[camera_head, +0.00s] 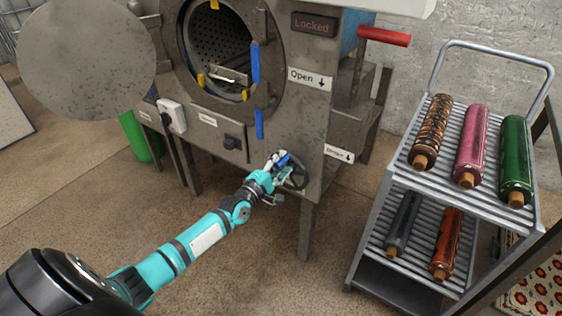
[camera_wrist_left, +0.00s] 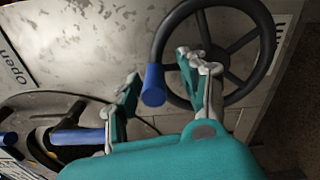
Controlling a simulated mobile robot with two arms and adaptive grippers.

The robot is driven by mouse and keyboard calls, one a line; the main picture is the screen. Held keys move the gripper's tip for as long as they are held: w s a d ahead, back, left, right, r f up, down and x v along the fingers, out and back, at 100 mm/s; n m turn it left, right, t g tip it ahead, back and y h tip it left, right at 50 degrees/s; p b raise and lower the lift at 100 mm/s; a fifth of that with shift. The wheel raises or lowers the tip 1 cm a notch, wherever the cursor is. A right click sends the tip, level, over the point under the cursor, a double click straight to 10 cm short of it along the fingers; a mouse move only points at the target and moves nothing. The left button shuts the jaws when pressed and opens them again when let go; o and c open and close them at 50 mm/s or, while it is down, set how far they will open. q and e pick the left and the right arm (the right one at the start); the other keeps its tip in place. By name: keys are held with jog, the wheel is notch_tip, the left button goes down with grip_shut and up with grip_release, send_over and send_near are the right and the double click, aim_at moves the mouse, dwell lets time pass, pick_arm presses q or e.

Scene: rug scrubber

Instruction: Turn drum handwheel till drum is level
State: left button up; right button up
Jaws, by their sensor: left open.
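The drum (camera_head: 219,45) shows through the round opening of the grey machine, with a perforated inner wall and a metal bar low inside it. The black drum handwheel (camera_head: 297,172) is on the lower front of the machine. It shows closer in the left wrist view (camera_wrist_left: 262,72), with spokes and a blue handle knob (camera_wrist_left: 153,86). My left gripper (camera_head: 278,162) is at the wheel's left side. In the left wrist view its open fingers (camera_wrist_left: 160,92) lie on either side of the blue knob. I cannot tell whether they touch it. My right gripper is not in view.
A round grey door (camera_head: 87,58) hangs open at the left. A red lever (camera_head: 384,37) sticks out at the upper right, near a "Locked" sign (camera_head: 313,26). A cart (camera_head: 393,190) with several rolled rugs stands at the right. Floor in front is clear.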

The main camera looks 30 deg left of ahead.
pick_arm(q)
jog(key=shift+r, duration=0.2)
jog(key=s, duration=1.2)
jog(key=shift+a, duration=0.2)
